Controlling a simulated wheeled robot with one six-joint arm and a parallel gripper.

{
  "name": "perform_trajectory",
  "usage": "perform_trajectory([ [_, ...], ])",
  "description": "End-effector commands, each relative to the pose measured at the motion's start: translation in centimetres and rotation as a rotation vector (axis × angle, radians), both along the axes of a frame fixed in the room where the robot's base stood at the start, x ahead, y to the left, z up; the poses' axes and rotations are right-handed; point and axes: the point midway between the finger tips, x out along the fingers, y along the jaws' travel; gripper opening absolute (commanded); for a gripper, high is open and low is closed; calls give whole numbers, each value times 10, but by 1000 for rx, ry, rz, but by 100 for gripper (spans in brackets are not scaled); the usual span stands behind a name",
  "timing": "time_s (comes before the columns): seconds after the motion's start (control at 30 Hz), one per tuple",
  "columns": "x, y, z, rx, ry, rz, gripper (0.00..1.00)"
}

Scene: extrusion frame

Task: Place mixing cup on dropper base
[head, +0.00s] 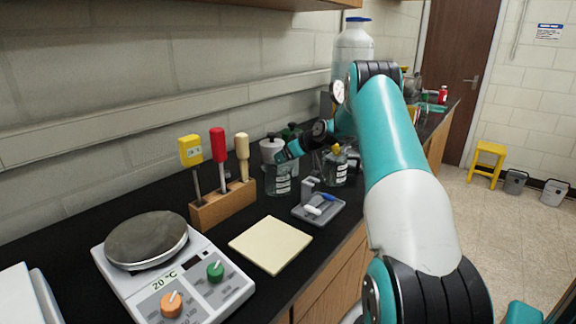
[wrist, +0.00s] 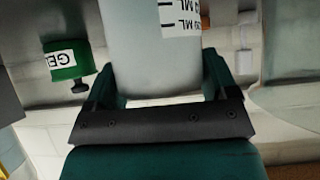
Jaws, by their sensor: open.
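The mixing cup seems to be the clear beaker with white ML markings (head: 279,186) on the black counter, right of the wooden tool block. My gripper (head: 284,158) is at the beaker's upper part, from behind and right. In the wrist view the beaker (wrist: 145,50) stands between the two open fingers of my gripper (wrist: 160,84); I cannot tell whether they touch it. A grey tray-like base (head: 331,216) with a short upright and a blue-and-white piece lies to the beaker's right; it may be the dropper base.
A second glass vessel with a yellow top (head: 336,168) stands close right of the beaker. The wooden block (head: 222,206) holds several upright tools.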

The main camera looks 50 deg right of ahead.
Motion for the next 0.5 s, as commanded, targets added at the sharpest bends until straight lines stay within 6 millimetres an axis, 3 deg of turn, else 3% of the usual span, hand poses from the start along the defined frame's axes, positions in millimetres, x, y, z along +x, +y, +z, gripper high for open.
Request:
perform_trajectory([
  [0.07, 0, 0, 0, 0, 0, 0, 79],
  [0.2, 0, 0, 0, 0, 1, 0, 50],
  [0.5, 0, 0, 0, 0, 1, 0, 46],
])
